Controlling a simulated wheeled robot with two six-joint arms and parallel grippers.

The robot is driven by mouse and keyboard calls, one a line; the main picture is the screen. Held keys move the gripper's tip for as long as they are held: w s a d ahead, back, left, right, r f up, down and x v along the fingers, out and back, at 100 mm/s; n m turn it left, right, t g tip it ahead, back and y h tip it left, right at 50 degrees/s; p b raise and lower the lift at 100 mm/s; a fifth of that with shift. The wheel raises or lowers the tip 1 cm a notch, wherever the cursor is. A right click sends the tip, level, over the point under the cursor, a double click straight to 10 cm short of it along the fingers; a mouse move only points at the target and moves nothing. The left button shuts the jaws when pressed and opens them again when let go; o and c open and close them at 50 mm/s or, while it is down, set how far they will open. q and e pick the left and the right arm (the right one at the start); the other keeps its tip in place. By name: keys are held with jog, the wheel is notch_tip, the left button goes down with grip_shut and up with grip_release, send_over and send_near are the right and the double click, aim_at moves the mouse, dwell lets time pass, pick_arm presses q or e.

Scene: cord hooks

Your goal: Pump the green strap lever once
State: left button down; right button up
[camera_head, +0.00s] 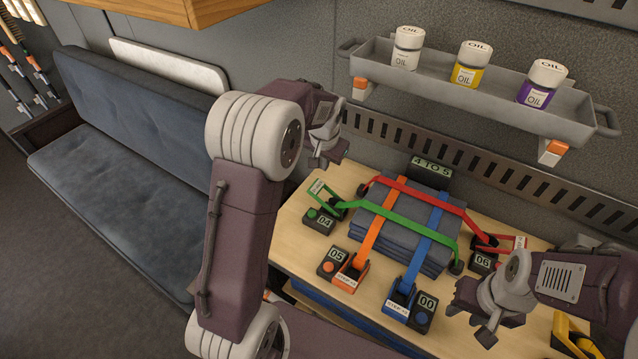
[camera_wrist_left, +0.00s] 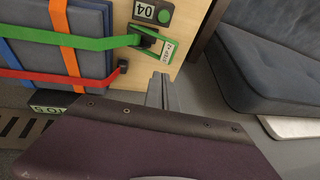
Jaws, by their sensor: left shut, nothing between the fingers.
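The green strap lever (camera_head: 325,196) stands at the back left of the bench, beside a counter box (camera_head: 319,221) that reads 04. The lever also shows in the left wrist view (camera_wrist_left: 167,48), with a white label in its green frame. The green strap (camera_head: 402,224) runs from it across a folded blue-grey stack (camera_head: 408,257). My left gripper (camera_head: 335,152) is shut and empty, above and behind the lever, apart from it. Its fingers show in the left wrist view (camera_wrist_left: 161,92). My right gripper (camera_head: 470,322) looks open and empty near the bench's right front.
Orange lever (camera_head: 350,277) with counter 05, blue lever (camera_head: 400,299) with counter 00 and red lever (camera_head: 500,241) with counter 06 surround the stack. A sign (camera_head: 432,169) reads 4 TO 5. A shelf (camera_head: 450,86) holds three oil cans above.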

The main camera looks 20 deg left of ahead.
pick_arm(q)
jog(key=shift+d, duration=0.1)
send_near(319, 187)
jog(key=w+d+f, duration=0.1)
jog(key=w+f, duration=0.1)
jog(key=shift+a+f+p, duration=0.2)
jog(key=shift+a+f, duration=0.1)
jog(key=shift+f, duration=0.3)
jog(key=shift+a+f+p, duration=0.25)
jog(key=shift+a+f, duration=0.05)
jog(key=shift+f, duration=0.35)
jog(key=shift+a+f+p, duration=0.2)
jog(key=shift+a+f, duration=0.1)
jog(key=shift+f, duration=0.3)
